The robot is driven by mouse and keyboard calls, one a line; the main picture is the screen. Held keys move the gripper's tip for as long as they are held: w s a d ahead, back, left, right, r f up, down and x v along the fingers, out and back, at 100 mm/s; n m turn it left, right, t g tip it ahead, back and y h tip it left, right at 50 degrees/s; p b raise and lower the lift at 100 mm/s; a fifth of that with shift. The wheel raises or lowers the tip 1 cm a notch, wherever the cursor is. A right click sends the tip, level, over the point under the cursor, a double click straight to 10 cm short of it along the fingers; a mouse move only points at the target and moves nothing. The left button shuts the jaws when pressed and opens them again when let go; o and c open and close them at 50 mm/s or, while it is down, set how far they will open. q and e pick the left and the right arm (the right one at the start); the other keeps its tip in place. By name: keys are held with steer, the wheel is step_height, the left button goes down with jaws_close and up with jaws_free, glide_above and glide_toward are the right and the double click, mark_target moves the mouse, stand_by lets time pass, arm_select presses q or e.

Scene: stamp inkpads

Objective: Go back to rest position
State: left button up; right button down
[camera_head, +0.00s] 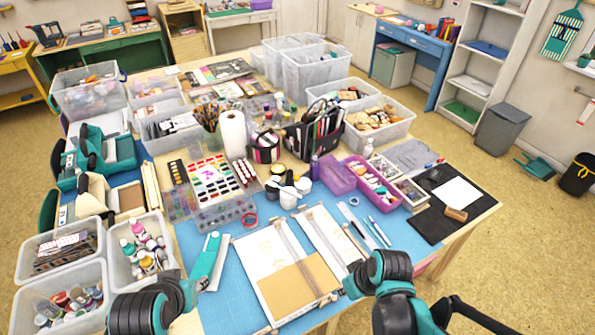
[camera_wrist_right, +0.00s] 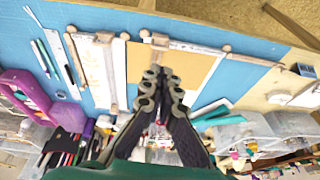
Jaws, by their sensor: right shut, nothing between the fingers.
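My right gripper (camera_head: 353,281) is at the front of the table, just right of the wooden board with brown card. In the right wrist view its fingers (camera_wrist_right: 160,82) are together with nothing between them, above the blue mat. My left arm (camera_head: 150,309) is at the bottom left, in front of the bins. Its fingers cannot be made out clearly. The stamp or ink items include a tray of coloured pads (camera_head: 212,174) on the table and a wooden block (camera_head: 456,214) on the black mat at the right.
The blue mat (camera_head: 235,305) holds a wooden board with brown card (camera_head: 300,287), a second board (camera_head: 327,236), pens (camera_head: 380,230) and a teal-and-white tool (camera_head: 209,259). Clear bins (camera_head: 62,292) crowd the left. A purple basket (camera_head: 372,184) stands at the right. Open floor lies right of the table.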

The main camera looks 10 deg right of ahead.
step_height(320, 180, up, 8)
steer(key=w+m+t+h+b, duration=0.1)
steer(key=m+t+b, duration=0.2)
steer(key=t+b, duration=0.1)
steer(key=shift+w+f+m+h, duration=0.2)
steer(key=shift+w+m+h, duration=0.05)
steer(key=shift+m+h, duration=0.05)
